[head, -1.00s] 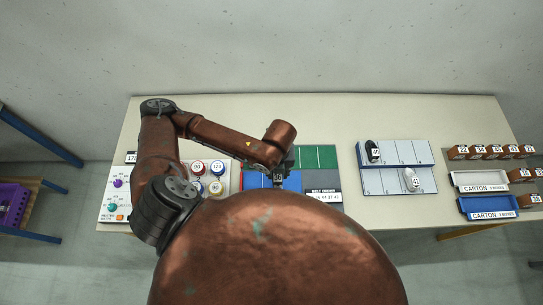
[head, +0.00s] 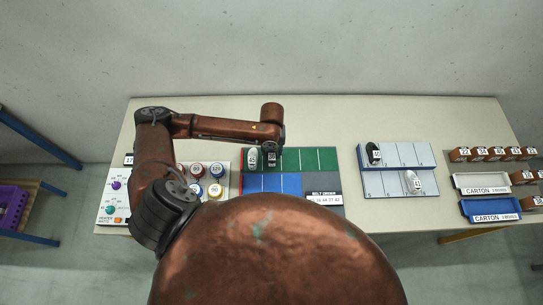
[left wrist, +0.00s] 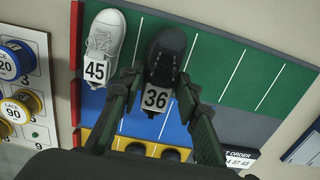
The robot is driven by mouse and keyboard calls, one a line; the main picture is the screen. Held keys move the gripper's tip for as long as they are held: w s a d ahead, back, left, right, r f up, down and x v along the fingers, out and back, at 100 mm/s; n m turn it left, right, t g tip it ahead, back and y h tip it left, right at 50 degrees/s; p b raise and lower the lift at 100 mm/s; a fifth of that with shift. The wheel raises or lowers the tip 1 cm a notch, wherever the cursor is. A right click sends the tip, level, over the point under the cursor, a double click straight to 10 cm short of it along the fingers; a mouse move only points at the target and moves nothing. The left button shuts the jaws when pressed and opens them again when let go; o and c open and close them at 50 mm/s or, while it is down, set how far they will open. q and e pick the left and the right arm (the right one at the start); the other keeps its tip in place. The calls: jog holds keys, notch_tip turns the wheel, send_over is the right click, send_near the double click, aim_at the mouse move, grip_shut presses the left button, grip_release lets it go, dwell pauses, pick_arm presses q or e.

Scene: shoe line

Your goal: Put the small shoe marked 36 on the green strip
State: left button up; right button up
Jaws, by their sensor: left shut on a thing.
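The small black shoe marked 36 (left wrist: 164,58) is between the fingers of my left gripper (left wrist: 160,90), which is shut on it. In the head view the shoe (head: 272,160) and the left gripper (head: 273,148) are at the green strip (head: 310,159), in the lane just right of the white shoe marked 45 (head: 252,158). The white shoe also shows in the left wrist view (left wrist: 104,42), beside the black one with a small gap. I cannot tell whether shoe 36 touches the strip. My right gripper is not in view.
A blue strip (head: 290,183) lies in front of the green one. The green lanes to the right are empty. A control panel with knobs (head: 112,197) stands left. A grey rack (head: 405,155) with a black and a white shoe, and carton trays (head: 480,181), stand right.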

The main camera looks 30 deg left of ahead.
aim_at(272, 157)
pick_arm(q)
jog(key=shift+f, duration=1.55)
jog(key=o, duration=1.2)
jog(key=shift+f, duration=0.1)
jog(key=shift+c, duration=0.2)
notch_tip(272, 157, up, 12)
jog(key=shift+r, duration=0.15)
